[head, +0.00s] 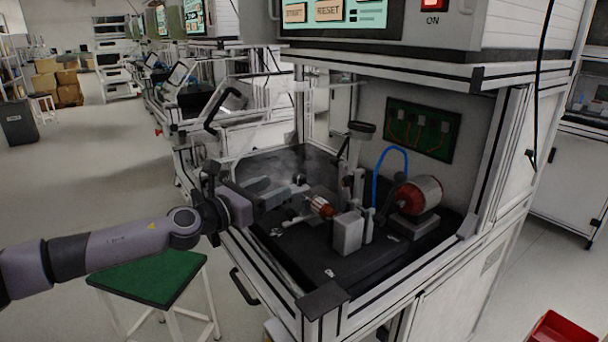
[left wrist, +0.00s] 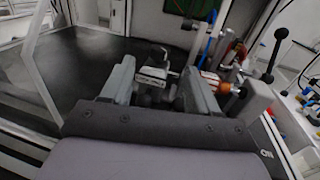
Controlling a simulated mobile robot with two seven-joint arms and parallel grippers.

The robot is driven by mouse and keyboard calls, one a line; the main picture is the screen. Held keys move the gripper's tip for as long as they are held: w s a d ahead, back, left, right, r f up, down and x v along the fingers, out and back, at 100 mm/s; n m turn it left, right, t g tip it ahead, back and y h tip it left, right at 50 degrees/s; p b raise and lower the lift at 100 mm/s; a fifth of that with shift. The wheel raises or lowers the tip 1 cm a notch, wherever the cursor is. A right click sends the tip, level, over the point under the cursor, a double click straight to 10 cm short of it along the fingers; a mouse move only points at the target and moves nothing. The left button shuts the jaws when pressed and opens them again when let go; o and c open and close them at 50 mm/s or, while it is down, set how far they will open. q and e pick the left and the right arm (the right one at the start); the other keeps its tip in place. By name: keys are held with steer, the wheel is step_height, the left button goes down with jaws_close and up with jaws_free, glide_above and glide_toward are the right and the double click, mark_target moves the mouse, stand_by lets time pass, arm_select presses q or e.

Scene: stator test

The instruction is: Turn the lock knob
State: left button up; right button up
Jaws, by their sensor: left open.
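My left gripper (head: 288,192) reaches in from the left over the black base inside the test station. In the left wrist view its two grey fingers (left wrist: 160,84) are apart. A small dark fitting with a light grey bar (left wrist: 152,74) shows between and beyond the fingers; it may be the lock knob, but I cannot tell for sure. I cannot tell whether the fingers touch it. A stator with orange-copper windings (head: 320,206) sits just right of the fingers, and also shows in the left wrist view (left wrist: 214,82). My right gripper is not in view.
A grey block (head: 347,233) and a red-and-silver motor (head: 420,194) with a blue hose (head: 378,172) stand to the right. A black-ball lever (left wrist: 278,37) rises at right in the wrist view. The station frame surrounds the opening. A green-topped stool (head: 150,277) stands below my arm.

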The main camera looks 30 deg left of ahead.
mark_target(294, 178)
arm_select(q)
steer(key=shift+w+d+r+p, duration=0.1)
steer(key=shift+w+r+p, duration=0.15)
steer(key=shift+w+p, duration=0.3)
steer(key=shift+w+d+f+p, duration=0.1)
steer(key=shift+w+d+p, duration=0.1)
steer(key=shift+w, duration=0.7)
steer(key=shift+w+d+f+p, duration=0.1)
steer(key=shift+w+d+p, duration=0.1)
steer(key=shift+w, duration=0.75)
steer(key=shift+w+d+f+p, duration=0.1)
steer(key=shift+w+d+p, duration=0.1)
steer(key=shift+w, duration=0.7)
steer(key=c, duration=1)
